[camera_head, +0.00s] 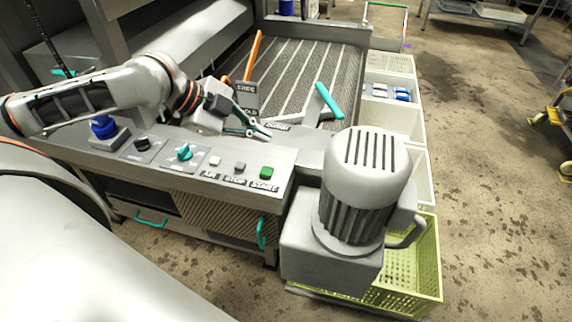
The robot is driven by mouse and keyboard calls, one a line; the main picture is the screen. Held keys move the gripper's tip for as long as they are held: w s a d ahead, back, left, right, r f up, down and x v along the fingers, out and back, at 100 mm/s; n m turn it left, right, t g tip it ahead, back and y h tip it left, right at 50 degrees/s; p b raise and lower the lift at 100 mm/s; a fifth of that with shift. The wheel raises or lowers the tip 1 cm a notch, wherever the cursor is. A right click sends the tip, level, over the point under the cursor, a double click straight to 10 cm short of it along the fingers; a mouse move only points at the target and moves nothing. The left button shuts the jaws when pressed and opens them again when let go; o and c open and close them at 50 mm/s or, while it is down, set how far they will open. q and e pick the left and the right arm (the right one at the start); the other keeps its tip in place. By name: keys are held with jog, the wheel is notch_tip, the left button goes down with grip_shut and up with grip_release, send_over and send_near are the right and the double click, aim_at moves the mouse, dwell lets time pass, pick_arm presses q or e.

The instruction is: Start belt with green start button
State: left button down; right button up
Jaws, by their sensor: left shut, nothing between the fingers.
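The green start button (266,173) is at the right end of the grey control panel (190,133), above a START label. A grey button (240,167) over a STOP label and a pale button (215,161) over an AIR label are to its left. My left gripper (264,132) is shut and empty. It shows above the panel's back edge, beyond the green button in the picture and apart from it. The belt (305,68) is a dark ribbed surface behind the panel. My right gripper is not in view.
A large grey motor (362,170) stands right of the panel. An orange lever (253,56) and a teal-handled lever (328,100) rise by the belt. A teal knob (184,152), black knob (142,143) and blue knob (103,127) sit left. A yellow-green crate (427,255) is at right.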

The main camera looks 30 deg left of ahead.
aim_at(264, 171)
pick_arm(q)
notch_tip(264, 171, down, 4)
jog(key=b, duration=0.3)
jog(key=shift+r, duration=0.25)
notch_tip(264, 171, down, 3)
jog(key=shift+w+b, duration=0.1)
jog(key=shift+b, duration=0.8)
jog(key=shift+f, duration=1.05)
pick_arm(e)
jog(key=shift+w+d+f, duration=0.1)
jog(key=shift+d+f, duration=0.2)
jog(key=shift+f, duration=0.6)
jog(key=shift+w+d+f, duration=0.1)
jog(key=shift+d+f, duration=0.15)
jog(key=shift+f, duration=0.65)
pick_arm(q)
jog(key=shift+f, duration=0.4)
